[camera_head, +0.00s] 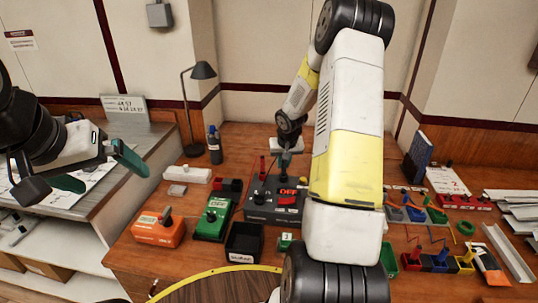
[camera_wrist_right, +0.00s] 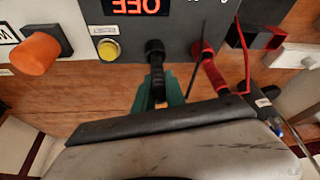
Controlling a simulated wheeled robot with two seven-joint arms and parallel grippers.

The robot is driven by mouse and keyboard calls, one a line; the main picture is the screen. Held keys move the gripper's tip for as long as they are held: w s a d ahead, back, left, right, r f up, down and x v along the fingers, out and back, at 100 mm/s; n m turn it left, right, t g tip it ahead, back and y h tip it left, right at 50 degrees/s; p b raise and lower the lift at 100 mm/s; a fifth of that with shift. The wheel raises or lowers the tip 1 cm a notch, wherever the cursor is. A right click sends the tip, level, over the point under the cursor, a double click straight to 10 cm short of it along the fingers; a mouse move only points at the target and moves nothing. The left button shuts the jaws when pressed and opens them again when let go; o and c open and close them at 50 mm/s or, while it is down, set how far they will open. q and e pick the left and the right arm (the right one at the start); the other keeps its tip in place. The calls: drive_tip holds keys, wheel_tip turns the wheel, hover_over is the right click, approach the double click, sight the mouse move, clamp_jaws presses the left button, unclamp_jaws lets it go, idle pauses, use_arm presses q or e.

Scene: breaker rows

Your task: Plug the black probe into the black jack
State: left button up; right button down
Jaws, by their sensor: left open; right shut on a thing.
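My right gripper (camera_wrist_right: 158,92) is shut on the black probe (camera_wrist_right: 156,70), its green finger pads on either side of it. The probe's far end meets the edge of the grey test unit (camera_wrist_right: 70,18), just below its red OFF display. The black jack is hidden there, and I cannot tell whether the probe is seated. In the head view the right gripper (camera_head: 285,160) is over the back of the test unit (camera_head: 268,216), partly hidden. My left gripper (camera_head: 98,172) is open and empty, above the grey side bench.
A red probe (camera_wrist_right: 212,70) with a red wire stands beside the black one. A lamp (camera_head: 192,105) stands behind.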

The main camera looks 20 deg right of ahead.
drive_tip(key=shift+f, duration=0.15)
drive_tip(key=c, duration=1.4)
unclamp_jaws()
drive_tip(key=shift+r, duration=0.45)
drive_tip(key=s+a+f+v, duration=0.1)
drive_tip(key=a+v, duration=0.2)
drive_tip(key=v, duration=1.6)
drive_tip(key=s+a+r+n+y, duration=0.1)
drive_tip(key=s+a+r, duration=0.2)
drive_tip(key=s, duration=0.4)
drive_tip(key=s+a+r+n+t+y, duration=0.1)
drive_tip(key=s+a+r, duration=0.3)
drive_tip(key=s, duration=0.4)
drive_tip(key=s+a+r+y, duration=0.1)
drive_tip(key=s+a+r, duration=0.2)
drive_tip(key=s+a, duration=0.2)
drive_tip(key=shift+s+a+r+n+t, duration=0.1)
drive_tip(key=shift+s+r+n+t, duration=0.1)
drive_tip(key=shift+s, duration=0.5)
drive_tip(key=shift+s+r+n+t, duration=0.1)
drive_tip(key=shift+s+n, duration=0.1)
drive_tip(key=shift+s, duration=0.55)
